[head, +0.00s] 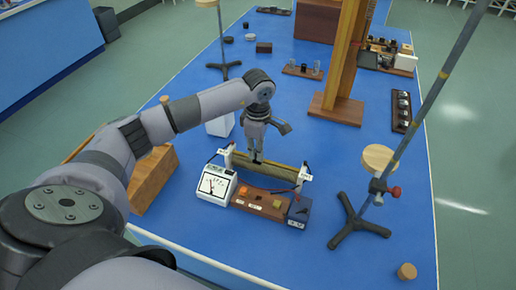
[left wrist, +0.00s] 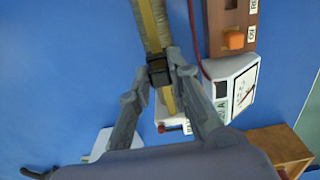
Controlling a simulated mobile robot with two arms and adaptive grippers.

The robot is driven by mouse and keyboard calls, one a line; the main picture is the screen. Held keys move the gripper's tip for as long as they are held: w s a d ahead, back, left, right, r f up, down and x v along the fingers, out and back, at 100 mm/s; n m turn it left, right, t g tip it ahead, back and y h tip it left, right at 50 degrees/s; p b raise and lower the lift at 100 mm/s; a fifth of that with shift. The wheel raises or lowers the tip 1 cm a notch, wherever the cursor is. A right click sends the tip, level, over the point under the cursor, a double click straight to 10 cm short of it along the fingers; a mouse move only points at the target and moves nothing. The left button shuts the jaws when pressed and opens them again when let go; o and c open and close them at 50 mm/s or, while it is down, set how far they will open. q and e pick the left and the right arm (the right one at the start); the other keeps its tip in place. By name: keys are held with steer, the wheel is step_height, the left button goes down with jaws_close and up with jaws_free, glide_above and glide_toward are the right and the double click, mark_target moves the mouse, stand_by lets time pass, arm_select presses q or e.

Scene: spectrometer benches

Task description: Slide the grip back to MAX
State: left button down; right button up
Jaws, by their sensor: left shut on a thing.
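The rheostat (head: 285,172) lies across the blue bench, a long coil with a brass bar between two white end pieces. Its coil and yellow bar also show in the left wrist view (left wrist: 152,25). My left gripper (head: 257,160) points down onto the rheostat, left of its middle in the head view. In the left wrist view its fingers are shut on the small black grip (left wrist: 158,72), which sits on the bar. In the head view the fingers mostly hide the grip. I cannot read a MAX mark. My right gripper is in neither view.
A white meter (head: 215,185) and a wooden switch board (head: 262,202) with an orange knob stand in front of the rheostat. A dark box (head: 299,211) is at its right. A tripod stand (head: 358,228) stands further right. A wooden block (head: 153,177) is at left.

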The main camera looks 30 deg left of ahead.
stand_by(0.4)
arm_select(q)
steer(key=a+b, duration=0.1)
steer(key=a, duration=0.1)
steer(key=s+a+b, duration=0.1)
steer(key=a, duration=0.1)
steer(key=a+b, duration=0.1)
steer(key=a, duration=0.1)
steer(key=shift+s+a+f, duration=0.1)
steer(key=shift+s+a, duration=0.15)
steer(key=shift+a, duration=0.3)
steer(key=shift+d, duration=0.1)
steer(key=c, duration=1.5)
jaws_free()
steer(key=shift+s, duration=0.1)
steer(key=shift+r, duration=0.2)
step_height(320, 180, up, 12)
steer(key=shift+f, duration=0.1)
